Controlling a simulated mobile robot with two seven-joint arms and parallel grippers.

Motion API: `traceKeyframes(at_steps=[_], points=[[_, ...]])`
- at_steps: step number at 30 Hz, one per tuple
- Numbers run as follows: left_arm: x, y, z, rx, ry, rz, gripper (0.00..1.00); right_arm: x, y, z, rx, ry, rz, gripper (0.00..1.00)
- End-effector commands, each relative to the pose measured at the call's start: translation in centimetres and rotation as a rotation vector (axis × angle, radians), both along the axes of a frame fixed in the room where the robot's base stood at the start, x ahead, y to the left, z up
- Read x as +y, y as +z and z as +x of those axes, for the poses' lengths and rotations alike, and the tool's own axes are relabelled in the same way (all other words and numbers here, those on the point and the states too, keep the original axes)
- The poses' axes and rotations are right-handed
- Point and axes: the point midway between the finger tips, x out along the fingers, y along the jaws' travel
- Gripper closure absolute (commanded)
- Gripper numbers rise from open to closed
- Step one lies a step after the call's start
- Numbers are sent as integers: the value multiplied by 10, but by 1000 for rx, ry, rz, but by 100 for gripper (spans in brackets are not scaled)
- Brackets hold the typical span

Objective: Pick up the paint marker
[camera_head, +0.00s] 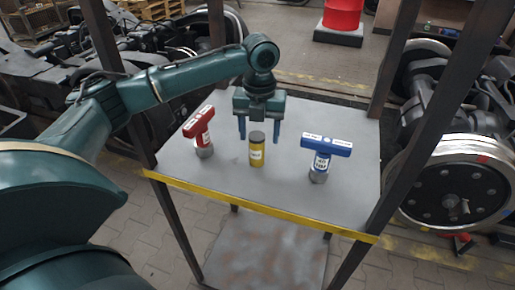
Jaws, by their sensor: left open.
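My left gripper (259,138) is open and points down at the marker. Its two blue fingers show on either side of the dark cap in the picture. Whether they are level with the cap or behind it, I cannot tell. My right gripper is not in view.
A red T-handled tool (198,125) stands left of the marker, and a blue T-handled tool (325,148) stands to the right. Dark uprights frame the shelf, with a yellow strip (260,206) along its front edge. Wheelsets (450,190) stand beyond it.

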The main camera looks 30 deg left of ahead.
Motion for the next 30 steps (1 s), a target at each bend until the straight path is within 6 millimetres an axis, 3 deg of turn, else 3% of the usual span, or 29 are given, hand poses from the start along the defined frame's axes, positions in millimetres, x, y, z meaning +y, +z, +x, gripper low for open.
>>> traceKeyframes(at_steps=[8,16,25,30], points=[[4,-23,0,1,3,2,39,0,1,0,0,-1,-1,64],[10,-60,1,1,0,1,39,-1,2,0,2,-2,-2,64],[9,-65,2,-2,0,1,39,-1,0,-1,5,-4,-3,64],[9,-65,2,-2,0,1,53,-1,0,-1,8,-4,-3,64]])
